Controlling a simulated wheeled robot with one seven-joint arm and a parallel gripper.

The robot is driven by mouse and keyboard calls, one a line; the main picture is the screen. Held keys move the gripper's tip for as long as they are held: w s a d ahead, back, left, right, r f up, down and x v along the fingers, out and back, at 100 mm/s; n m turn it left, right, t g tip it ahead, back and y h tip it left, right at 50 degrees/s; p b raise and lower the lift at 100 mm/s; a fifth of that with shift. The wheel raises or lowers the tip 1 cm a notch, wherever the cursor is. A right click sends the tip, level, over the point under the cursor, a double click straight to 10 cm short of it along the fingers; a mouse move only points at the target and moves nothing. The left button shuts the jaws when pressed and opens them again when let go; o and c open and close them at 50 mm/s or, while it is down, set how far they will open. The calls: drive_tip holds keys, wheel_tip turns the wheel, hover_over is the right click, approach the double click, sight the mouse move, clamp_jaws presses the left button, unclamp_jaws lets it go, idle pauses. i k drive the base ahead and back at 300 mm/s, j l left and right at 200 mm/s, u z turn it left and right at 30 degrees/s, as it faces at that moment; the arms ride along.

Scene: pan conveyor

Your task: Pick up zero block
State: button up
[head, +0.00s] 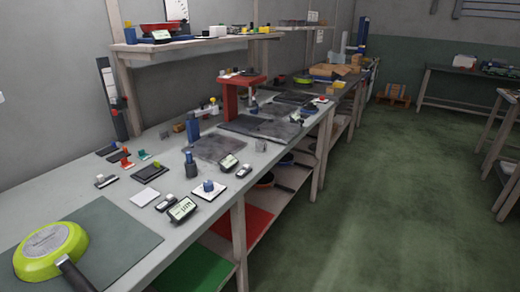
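No thing in the head view is clearly marked as the zero block, and I cannot tell for sure which one it is. Small items stand on the long grey workbench (75,185). Among them are a plain white flat square (145,197), a white square plate with a blue knobbed piece (208,189) and a small grey block (261,145). A handheld gauge with a lit display (182,208) lies near the bench's front edge. My gripper is not in view.
A lime-green pan (50,250) lies on a dark mat (120,235) at the near left, its handle toward the front. A red stand (231,98) rises mid-bench beside dark plates. A raised shelf (185,44) overhangs the back. Open green floor (400,180) lies to the right.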

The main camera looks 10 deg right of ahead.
sight(261, 144)
drive_tip(key=i+l, duration=0.6)
drive_tip(key=i+l+z, duration=0.1)
drive_tip(key=i+l, duration=1.05)
drive_tip(key=i, duration=0.25)
drive_tip(key=k+l+z, duration=0.05)
